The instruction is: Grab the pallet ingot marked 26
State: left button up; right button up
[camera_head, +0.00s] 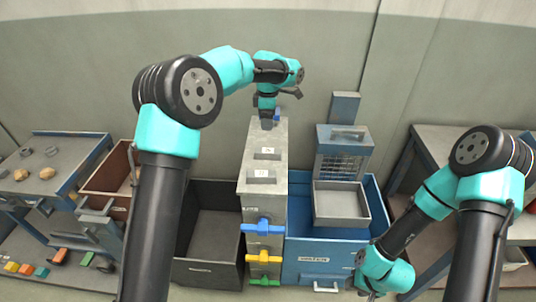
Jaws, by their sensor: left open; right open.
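Dark grey ingots with small pale labels lie in a row on top of a narrow grey pallet stand (245,186). The near ingot (262,179) and the middle ingot (267,155) are clear of both grippers. Their marks are too small to read surely, so I cannot tell which is 26. My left gripper (267,123) points down at the far end of the stand, where it hides what lies beneath it. It is open. My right gripper (369,292) is open and low at the front, before the blue bin, apart from the ingots.
An open dark bin (207,267) stands left of the stand, and a blue bin (307,250) stands right. A blue-framed unit with a grey tray (341,203) rises there. Blue, yellow and green valve handles (263,228) stick out from the stand's front. A workbench (60,165) is left.

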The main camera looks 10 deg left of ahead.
pick_arm(q)
send_near(268, 150)
notch_tip(268, 150, down, 5)
jog(key=shift+s+f, duration=0.1)
dwell(0.4)
jog(key=shift+f, duration=2.65)
jog(key=shift+r, duration=0.1)
jog(key=c, duration=1.3)
jog(key=shift+o, duration=0.2)
notch_tip(268, 150, up, 10)
